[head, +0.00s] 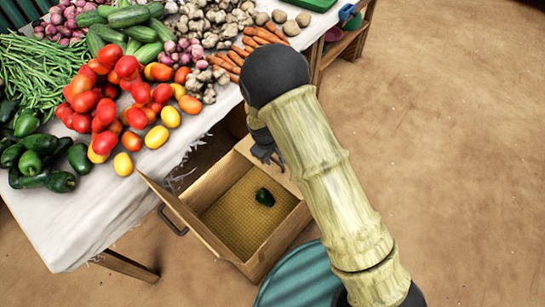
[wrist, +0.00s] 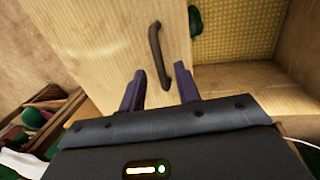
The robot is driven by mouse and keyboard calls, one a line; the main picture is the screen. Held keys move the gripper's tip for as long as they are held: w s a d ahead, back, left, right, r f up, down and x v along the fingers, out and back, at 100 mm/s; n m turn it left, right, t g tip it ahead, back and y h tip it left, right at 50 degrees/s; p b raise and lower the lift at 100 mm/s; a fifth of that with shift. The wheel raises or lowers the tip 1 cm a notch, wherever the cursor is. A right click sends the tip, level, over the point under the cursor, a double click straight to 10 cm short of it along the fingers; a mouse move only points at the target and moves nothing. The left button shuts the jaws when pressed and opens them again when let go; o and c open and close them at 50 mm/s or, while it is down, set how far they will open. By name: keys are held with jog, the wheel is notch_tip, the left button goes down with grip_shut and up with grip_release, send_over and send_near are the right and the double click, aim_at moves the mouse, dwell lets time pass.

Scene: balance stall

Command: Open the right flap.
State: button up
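A wooden box (head: 283,240) stands on the floor beside the table. Its left flap (head: 190,220) stands swung out, with a dark handle (head: 172,221) on its outer face. A pale panel, seemingly the right flap (head: 284,172), lies at the box's far end, partly hidden by my arm; how far it is open I cannot tell. My gripper (head: 265,156) is over this panel. In the wrist view, my gripper (wrist: 159,70) is open, its fingers spread either side of the lower end of a dark handle (wrist: 157,50) on a pale wooden flap (wrist: 100,40). Contact is not clear.
A green pepper (head: 265,197) lies on the yellow box floor (head: 235,215). A table with a white cloth (head: 75,228) and piled vegetables stands left. A round teal object (head: 300,278) is close to the box's near side. Bare floor (head: 460,130) lies right.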

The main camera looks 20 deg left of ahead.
jog(key=shift+w+d+f, duration=0.1)
jog(key=shift+w+f, duration=0.1)
jog(key=shift+f, duration=0.65)
grip_shut()
jog(key=shift+r, duration=0.15)
